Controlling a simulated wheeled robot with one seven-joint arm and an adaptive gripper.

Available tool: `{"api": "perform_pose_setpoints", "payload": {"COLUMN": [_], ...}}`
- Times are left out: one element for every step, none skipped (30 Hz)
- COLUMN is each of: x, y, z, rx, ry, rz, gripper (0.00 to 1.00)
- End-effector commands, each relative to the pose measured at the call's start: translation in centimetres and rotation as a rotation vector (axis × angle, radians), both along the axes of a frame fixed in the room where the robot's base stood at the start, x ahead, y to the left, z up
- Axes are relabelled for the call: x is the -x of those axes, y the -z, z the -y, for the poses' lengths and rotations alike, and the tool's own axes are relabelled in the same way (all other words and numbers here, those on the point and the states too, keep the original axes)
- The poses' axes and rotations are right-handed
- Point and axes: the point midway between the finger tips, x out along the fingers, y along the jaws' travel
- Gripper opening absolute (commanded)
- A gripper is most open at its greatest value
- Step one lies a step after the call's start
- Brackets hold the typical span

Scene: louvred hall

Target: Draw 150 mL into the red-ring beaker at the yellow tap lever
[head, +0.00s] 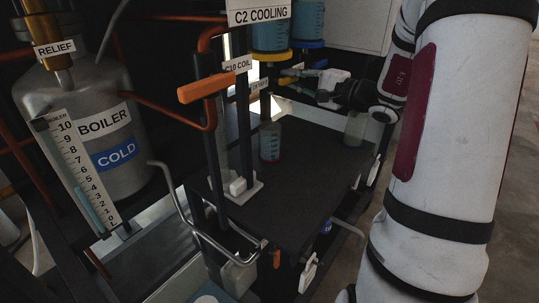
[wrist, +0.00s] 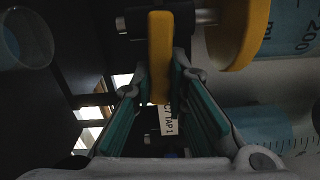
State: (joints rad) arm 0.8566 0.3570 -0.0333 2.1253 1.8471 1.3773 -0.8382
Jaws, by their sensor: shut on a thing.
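The yellow tap lever (head: 288,80) is below the yellow-collared vessel (head: 272,38) in the head view. In the wrist view the lever (wrist: 160,45) runs between my gripper's teal fingers. My gripper (head: 300,76) is shut on the lever; it also shows in the wrist view (wrist: 158,85). The red-ring beaker (head: 270,140) stands upright on the dark bench top (head: 300,182), below the tap area. It looks pale blue; its fill level is too small to read. I cannot tell whether it sits exactly under the spout.
A second clear beaker (head: 355,128) stands at the bench's right side. A blue-collared vessel (head: 308,22) hangs beside the yellow one. The coil stand with an orange handle (head: 206,88) and the boiler (head: 90,120) stand to the left. The bench's front area is clear.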

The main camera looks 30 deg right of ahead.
Motion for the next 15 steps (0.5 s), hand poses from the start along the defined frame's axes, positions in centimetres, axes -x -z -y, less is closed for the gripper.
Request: {"api": "perform_pose_setpoints", "payload": {"x": [0.05, 0.06, 0.03, 0.03, 0.02, 0.01, 0.00, 0.00, 0.00, -0.01, 0.00, -0.01, 0.00, -0.01, 0.00], "y": [0.57, 0.42, 0.30, 0.22, 0.06, -0.09, -0.16, -0.21, -0.26, -0.28, -0.29, -0.31, -0.32, -0.32, -0.33], "z": [-0.29, -0.28, -0.26, -0.26, -0.24, -0.23, -0.22, -0.20, -0.18, -0.16, -0.14, -0.12, -0.11, -0.10, -0.07], "rx": [0.039, 0.063, 0.089, 0.105, 0.097, 0.095, 0.094, 0.093, 0.093, 0.093, 0.093, 0.093, 0.093, 0.093, 0.093], "ry": [-0.006, -0.006, -0.007, -0.007, -0.007, -0.007, -0.007, -0.006, -0.005, -0.005, -0.004, -0.004, -0.004, -0.003, -0.003], "rz": [0.012, 0.020, 0.030, 0.036, 0.029, 0.030, 0.029, 0.030, 0.030, 0.031, 0.031, 0.031, 0.031, 0.032, 0.032], "gripper": [0.00, 0.00, 0.00, 0.00, 0.21, 0.30, 0.36, 0.37, 0.37, 0.37, 0.37, 0.37, 0.37, 0.37, 0.37]}}
